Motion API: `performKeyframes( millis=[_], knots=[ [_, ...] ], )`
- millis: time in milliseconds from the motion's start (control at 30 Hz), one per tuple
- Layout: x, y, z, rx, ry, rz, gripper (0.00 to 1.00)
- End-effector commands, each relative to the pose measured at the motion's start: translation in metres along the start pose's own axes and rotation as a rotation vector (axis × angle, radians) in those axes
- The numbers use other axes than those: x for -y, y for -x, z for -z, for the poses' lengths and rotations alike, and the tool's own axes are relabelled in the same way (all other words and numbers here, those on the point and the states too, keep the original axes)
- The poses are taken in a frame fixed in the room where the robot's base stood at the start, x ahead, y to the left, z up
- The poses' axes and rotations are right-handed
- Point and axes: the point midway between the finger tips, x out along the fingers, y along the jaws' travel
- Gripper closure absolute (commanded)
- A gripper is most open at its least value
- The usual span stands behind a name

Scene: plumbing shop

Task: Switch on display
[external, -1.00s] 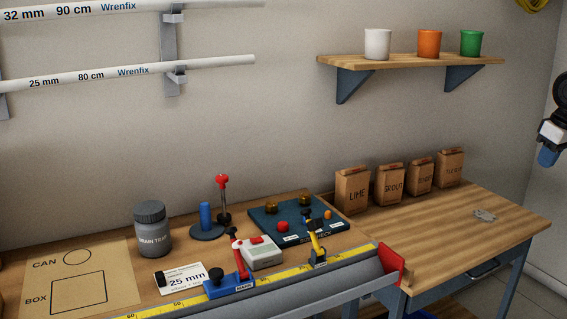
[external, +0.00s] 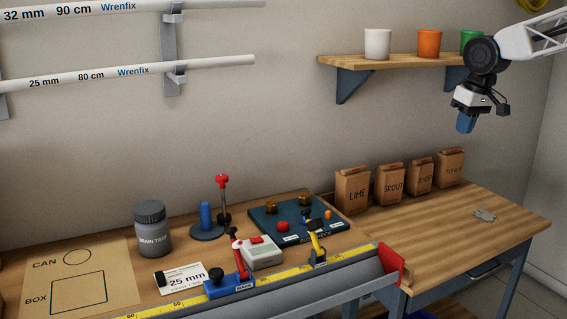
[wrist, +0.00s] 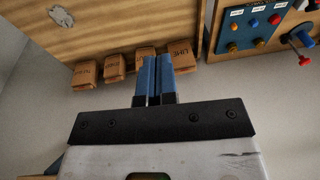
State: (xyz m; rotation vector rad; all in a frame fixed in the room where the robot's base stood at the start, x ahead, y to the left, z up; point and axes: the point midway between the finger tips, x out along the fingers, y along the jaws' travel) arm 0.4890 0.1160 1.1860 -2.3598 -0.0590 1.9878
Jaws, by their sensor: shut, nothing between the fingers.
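No screen is clearly recognisable as the display. A dark blue panel (external: 297,220) with red, orange and brass knobs lies on the bench, and it also shows in the wrist view (wrist: 236,20) at the top right. A small pale box (external: 262,252) with a red patch on top sits in front of the panel. My gripper (external: 464,124) hangs in the air at the upper right, above and in front of the paper bags, well away from both. Its blue fingers (wrist: 155,62) are together with nothing between them in the wrist view.
Several paper bags (external: 352,190) stand along the bench's back edge. A wall shelf (external: 410,62) holds white, orange and green cups. A trough with a yellow tape (external: 180,302) runs along the front. The right bench top (external: 440,220) is mostly clear.

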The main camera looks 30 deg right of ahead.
Motion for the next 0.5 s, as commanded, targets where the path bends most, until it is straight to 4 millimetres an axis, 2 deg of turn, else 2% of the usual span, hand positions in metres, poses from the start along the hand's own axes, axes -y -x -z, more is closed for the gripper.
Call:
performKeyframes(
  millis=[200,500],
  knots=[
    [0.051,-0.011,0.043,0.024,0.004,0.016,1.0],
    [0.13,-0.033,0.092,0.054,0.005,0.033,1.0]
  ],
)
